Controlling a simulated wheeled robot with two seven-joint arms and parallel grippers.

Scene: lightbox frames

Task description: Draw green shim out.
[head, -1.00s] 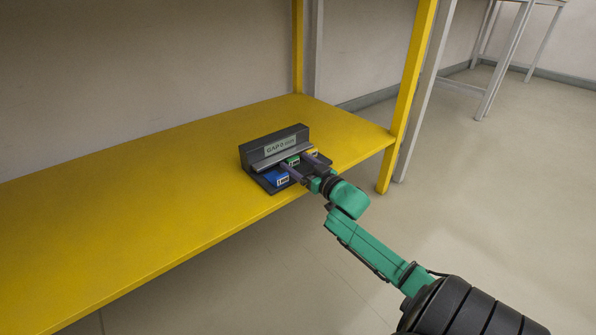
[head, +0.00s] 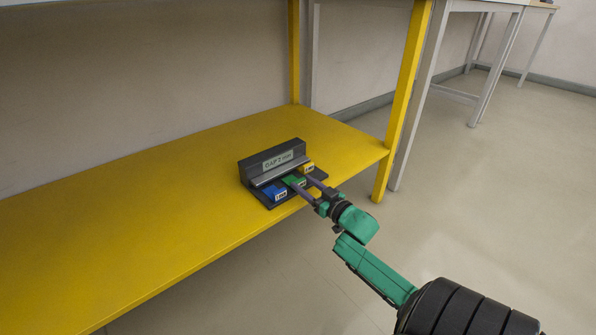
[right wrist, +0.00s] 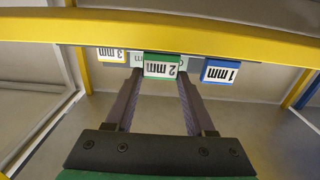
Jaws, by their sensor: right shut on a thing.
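The green shim (head: 295,181), marked 2 mm, is the middle one of a row on a dark gap block (head: 251,167). It also shows in the right wrist view (right wrist: 161,66), its label upside down. My right gripper (head: 298,182) comes in from the front right and is shut on the green shim, one finger on each side. In the right wrist view its fingers (right wrist: 159,78) reach up to the shim. The shim's back end is hidden from me. My left gripper is not in view.
A blue 1 mm shim (head: 274,193) and a yellow 3 mm shim (head: 307,168) flank the green one closely. The block stands on a yellow shelf (head: 130,215) near its front edge. A yellow post (head: 402,105) rises at the right. Open floor lies in front.

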